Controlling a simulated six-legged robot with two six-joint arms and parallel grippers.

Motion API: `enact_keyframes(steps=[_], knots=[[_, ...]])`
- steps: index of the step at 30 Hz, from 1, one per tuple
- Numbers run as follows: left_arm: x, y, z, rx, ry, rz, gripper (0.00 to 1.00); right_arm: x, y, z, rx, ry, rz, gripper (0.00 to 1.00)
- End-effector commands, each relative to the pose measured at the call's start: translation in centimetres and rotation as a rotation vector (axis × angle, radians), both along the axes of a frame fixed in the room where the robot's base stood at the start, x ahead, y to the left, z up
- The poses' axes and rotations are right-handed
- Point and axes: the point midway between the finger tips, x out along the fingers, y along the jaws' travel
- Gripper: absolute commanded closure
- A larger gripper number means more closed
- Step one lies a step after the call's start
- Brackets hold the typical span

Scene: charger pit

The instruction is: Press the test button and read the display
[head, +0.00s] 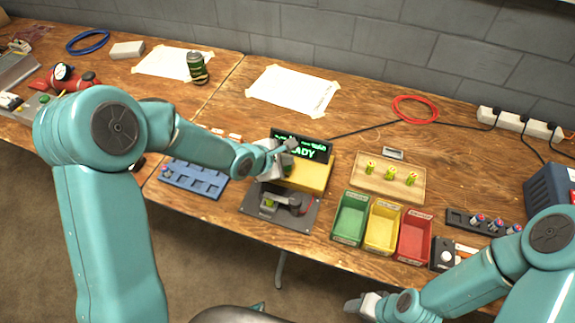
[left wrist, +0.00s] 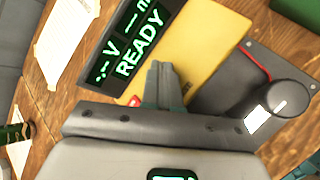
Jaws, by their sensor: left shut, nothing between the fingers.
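The yellow tester (head: 308,176) stands on the bench with a black display (head: 318,150) at its back. In the left wrist view the display (left wrist: 128,48) shows green text, "READY" with dashes before "V" and "m". My left gripper (head: 290,146) is shut and empty, over the tester's left part in front of the display. Its fingers (left wrist: 161,78) also show over the yellow top in the left wrist view. A small red part (left wrist: 134,101), possibly the button, shows beside them, partly hidden; contact cannot be told. My right gripper (head: 358,304) is low at the bottom edge, its jaws unclear.
A dark plate (head: 258,212) with a black round part lies in front of the tester. A blue rack (head: 190,182) lies left. Right are a wooden board with several cells (head: 365,187) and green (head: 350,217), yellow and red bins. Taped paper (head: 290,92) lies behind.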

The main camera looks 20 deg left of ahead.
Motion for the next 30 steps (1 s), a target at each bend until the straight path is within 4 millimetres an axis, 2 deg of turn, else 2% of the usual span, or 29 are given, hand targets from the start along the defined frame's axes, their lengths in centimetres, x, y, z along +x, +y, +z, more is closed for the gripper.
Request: enact_keyframes(steps=[30], knots=[[-0.01, 0.01, -0.78, 0.0, 0.001, -0.001, 1.0, 0.0, 0.0, -0.21, 0.0, 0.0, 0.0, 0.47]])
